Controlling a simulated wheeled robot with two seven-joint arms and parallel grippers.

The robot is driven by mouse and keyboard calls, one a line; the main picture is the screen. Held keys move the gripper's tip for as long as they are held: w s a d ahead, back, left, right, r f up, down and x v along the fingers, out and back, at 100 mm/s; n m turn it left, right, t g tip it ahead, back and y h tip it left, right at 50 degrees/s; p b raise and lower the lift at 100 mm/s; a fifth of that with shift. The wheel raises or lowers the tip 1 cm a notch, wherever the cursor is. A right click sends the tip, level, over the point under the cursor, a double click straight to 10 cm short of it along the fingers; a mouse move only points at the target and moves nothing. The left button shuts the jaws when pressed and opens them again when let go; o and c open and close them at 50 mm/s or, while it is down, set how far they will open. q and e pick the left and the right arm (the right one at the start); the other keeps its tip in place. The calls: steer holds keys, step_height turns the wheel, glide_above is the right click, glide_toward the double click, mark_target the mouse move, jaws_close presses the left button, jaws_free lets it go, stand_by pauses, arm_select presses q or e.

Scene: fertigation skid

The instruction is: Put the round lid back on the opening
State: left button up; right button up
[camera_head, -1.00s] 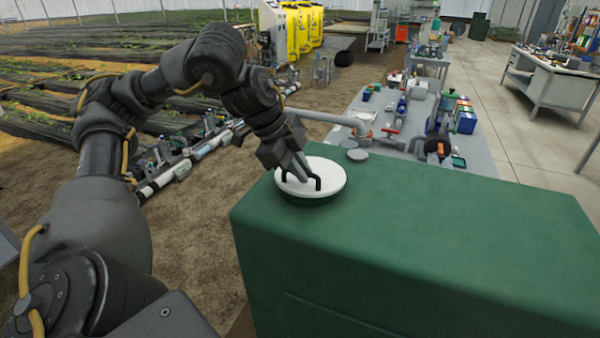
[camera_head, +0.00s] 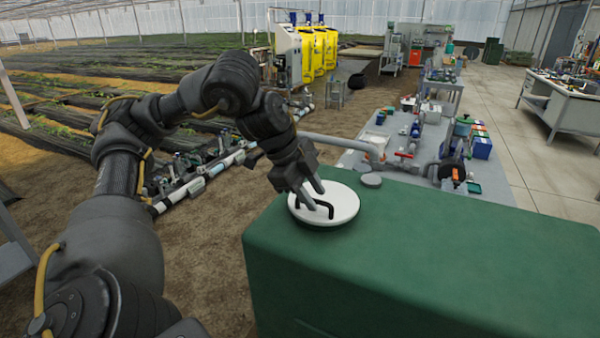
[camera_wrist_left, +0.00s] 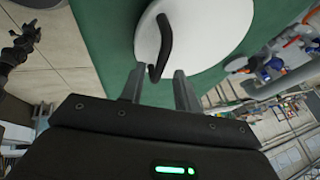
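The round white lid (camera_head: 341,207) with a black bar handle (camera_head: 328,208) lies on top of the green tank (camera_head: 420,245), near its far left corner. It looks level, and the opening under it is hidden. My left gripper (camera_head: 315,197) is right at the handle, coming down from the left. In the left wrist view its two fingers (camera_wrist_left: 159,88) are spread, with the handle's near end (camera_wrist_left: 155,72) in the gap between them and no clear grip on it. The lid (camera_wrist_left: 205,30) fills the upper middle there. My right gripper is not seen in the head view.
A small grey disc (camera_head: 371,179) sits on the tank just beyond the lid. Behind stands a grey bench (camera_head: 400,160) with pipes, valves and containers. A dark jointed shape (camera_wrist_left: 20,45), possibly my other arm, is at the wrist view's left edge. The tank's right top is clear.

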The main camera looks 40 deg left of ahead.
arm_select(q)
steer(key=p+v, duration=0.5)
steer(key=v, duration=0.6)
steer(key=shift+p, duration=0.4)
steer(key=shift+s, duration=0.15)
